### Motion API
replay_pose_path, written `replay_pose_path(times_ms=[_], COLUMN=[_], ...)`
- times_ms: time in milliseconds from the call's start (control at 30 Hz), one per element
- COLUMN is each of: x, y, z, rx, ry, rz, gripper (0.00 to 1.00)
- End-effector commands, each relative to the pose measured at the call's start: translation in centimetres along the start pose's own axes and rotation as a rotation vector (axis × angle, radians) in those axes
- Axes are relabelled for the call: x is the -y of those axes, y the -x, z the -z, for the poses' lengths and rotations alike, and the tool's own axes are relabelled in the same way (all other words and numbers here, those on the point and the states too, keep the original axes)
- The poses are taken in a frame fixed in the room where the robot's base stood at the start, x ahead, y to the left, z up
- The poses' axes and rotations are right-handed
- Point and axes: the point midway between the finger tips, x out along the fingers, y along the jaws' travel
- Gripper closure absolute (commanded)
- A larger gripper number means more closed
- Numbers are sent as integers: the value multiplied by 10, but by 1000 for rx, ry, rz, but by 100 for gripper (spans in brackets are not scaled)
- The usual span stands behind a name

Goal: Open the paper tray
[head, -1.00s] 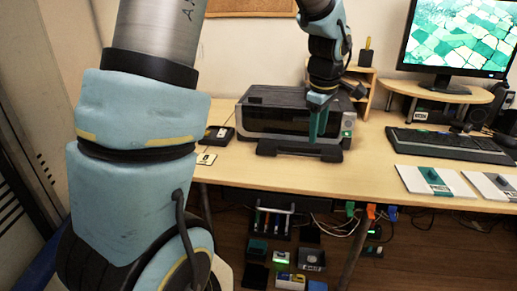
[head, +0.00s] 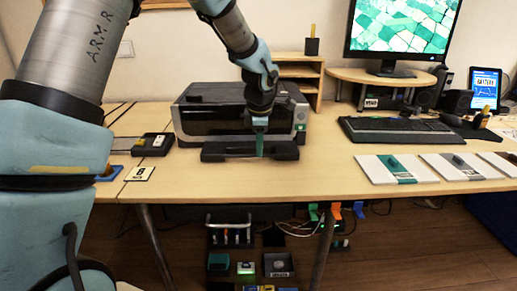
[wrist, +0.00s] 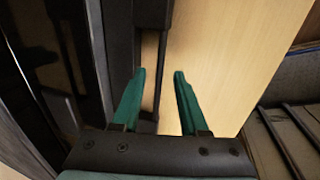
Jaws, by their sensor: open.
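The dark printer (head: 205,122) stands on the wooden table in the head view. Its black paper tray (head: 222,152) sticks out low at the front. My gripper (head: 260,152) points down at the right part of the tray's front. In the wrist view my gripper (wrist: 159,75) shows two green fingers, apart. A thin dark edge of the tray (wrist: 161,70) runs between them, nearer the left finger. The gripper covers part of the tray's front in the head view.
A keyboard (head: 395,130) and flat white boxes (head: 370,170) lie to the right. A small black box (head: 152,145) sits left of the printer. A wooden shelf (head: 302,75) stands behind. The table in front of the tray is clear.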

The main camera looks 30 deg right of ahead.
Motion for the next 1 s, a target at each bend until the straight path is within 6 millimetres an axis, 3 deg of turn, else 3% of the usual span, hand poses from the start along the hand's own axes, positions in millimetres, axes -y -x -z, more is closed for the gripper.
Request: replay_pose_path(times_ms=[200, 533, 900, 1000], x=[0, 0, 0, 0], y=[-20, -22, -22, -22], z=[0, 0, 0, 0], rx=[0, 0, 0, 0], ry=[1, 1, 1, 1], rz=[0, -1, 0, 0], gripper=[57, 58, 100, 100])
